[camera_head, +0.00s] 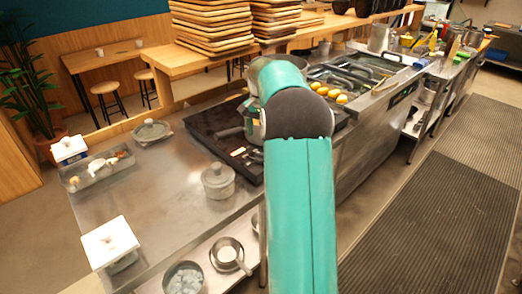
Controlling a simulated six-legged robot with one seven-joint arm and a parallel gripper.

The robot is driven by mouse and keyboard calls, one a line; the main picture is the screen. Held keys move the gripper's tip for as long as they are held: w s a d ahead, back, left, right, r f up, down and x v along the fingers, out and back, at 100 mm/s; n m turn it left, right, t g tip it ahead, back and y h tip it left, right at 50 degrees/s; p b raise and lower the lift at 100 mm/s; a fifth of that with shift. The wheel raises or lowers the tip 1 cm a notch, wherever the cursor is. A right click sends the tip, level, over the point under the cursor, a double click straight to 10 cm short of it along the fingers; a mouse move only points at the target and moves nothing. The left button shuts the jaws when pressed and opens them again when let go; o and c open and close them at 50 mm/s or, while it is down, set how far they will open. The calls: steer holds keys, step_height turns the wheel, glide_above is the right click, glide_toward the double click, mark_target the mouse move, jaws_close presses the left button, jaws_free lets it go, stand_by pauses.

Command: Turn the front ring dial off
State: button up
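A black cooktop (207,121) is set into the steel counter in the middle of the view. My teal arm crosses in front of it and hides its right part. A dark pan-like shape with a handle (229,132) lies on the cooktop beside my arm. A small pale mark (238,151) shows near the cooktop's front edge; it is too small to tell what it is. I cannot make out the front ring dial. My gripper is hidden beyond my arm, so its fingers and its place relative to the dial do not show.
A lidded grey pot (218,181) stands on the counter left of my arm, in front of the cooktop. A shallow lidded dish (151,131), a steel tray (103,170) and a white-lidded container (110,242) stand further left. Stacked wooden boards (211,25) stand behind.

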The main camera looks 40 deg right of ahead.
step_height(320, 180, down, 8)
stand_by(0.4)
steer(key=c, duration=1)
steer(key=shift+n, duration=0.3)
steer(key=n, duration=0.8)
steer(key=shift+n, duration=0.3)
